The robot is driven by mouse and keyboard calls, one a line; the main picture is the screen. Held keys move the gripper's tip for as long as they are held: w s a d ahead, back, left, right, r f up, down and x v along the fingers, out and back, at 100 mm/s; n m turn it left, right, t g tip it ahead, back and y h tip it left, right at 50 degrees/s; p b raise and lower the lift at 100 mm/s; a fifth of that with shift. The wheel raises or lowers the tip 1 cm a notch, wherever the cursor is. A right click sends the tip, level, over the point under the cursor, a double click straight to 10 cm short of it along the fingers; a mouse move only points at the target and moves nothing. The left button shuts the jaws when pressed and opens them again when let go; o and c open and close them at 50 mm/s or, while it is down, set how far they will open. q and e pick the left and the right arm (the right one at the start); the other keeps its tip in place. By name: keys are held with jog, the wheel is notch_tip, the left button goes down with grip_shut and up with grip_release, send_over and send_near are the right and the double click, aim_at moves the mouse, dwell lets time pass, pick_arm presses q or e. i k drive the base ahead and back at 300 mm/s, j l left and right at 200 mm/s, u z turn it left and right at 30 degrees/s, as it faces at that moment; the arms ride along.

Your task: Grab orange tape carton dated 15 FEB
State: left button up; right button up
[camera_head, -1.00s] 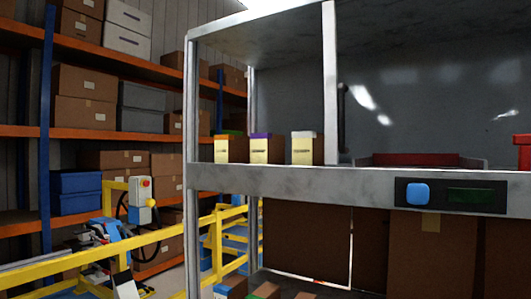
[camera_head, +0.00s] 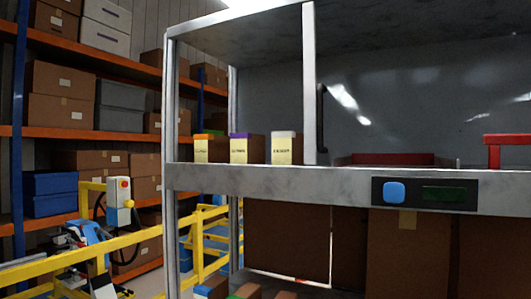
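Three small brown cartons with pale yellow printed labels stand in a row on the metal shelf. The left carton (camera_head: 211,149) appears to have a thin orange strip at its top, with a green-topped edge just behind it. The middle carton (camera_head: 240,150) has a purple top strip. The right carton (camera_head: 283,149) has a white or cream top strip. The label dates are too small to read. Neither of my grippers is in view.
The metal shelf edge (camera_head: 330,182) carries a panel with a blue button (camera_head: 394,193). A post (camera_head: 309,85) stands right of the cartons. A red tray (camera_head: 392,159) and a red frame (camera_head: 507,140) lie further right. More cartons (camera_head: 245,291) sit below. Yellow rails (camera_head: 130,243) stand left.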

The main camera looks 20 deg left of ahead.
aim_at(208, 148)
jog(key=i+j+z, duration=0.1)
jog(key=j, duration=0.25)
jog(key=i+j, duration=0.2)
jog(key=j, duration=0.2)
jog(key=i+j+z, duration=0.15)
jog(key=j, duration=0.2)
